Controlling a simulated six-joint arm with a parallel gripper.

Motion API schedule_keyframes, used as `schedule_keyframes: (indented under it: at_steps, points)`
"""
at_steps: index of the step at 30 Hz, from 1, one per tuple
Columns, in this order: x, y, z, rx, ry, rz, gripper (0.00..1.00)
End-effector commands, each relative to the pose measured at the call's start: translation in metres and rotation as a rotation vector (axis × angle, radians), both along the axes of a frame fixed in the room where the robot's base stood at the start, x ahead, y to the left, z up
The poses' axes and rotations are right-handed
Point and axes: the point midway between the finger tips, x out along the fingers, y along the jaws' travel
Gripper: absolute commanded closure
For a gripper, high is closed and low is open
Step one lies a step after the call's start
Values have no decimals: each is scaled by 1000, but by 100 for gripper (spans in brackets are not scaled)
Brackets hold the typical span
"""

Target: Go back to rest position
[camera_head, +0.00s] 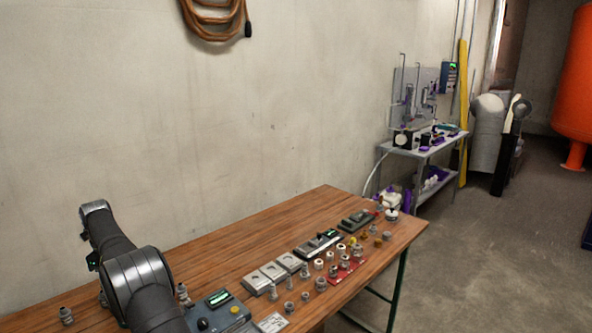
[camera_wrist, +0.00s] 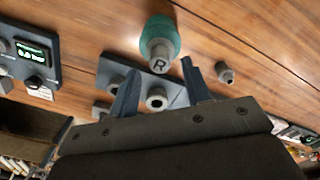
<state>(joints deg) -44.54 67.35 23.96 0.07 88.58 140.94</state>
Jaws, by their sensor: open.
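My gripper (camera_wrist: 161,74) shows in the wrist view with its two dark fingers apart. It is open, and nothing is clearly held between the fingers. A grey fitting with a round opening (camera_wrist: 156,98) shows in the gap between them, on a grey plate (camera_wrist: 113,68).
A box with a lit display (camera_wrist: 32,58) is left of the gripper. A small grey fitting (camera_wrist: 225,72) lies to its right. In the head view, grey blocks (camera_head: 272,272), several fittings and a red plate (camera_head: 345,270) occupy the bench's right half. The bench's back strip is clear.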

Motion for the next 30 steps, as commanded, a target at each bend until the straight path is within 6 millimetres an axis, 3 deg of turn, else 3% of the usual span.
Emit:
schedule_keyframes:
  at_steps: [8, 14, 30]
  points:
    - [0, 0, -4, -1, 0, 0, 56]
    - [-1, -1, -29, -3, 2, 0, 56]
    - [1, 0, 74, 2, -2, 0, 56]
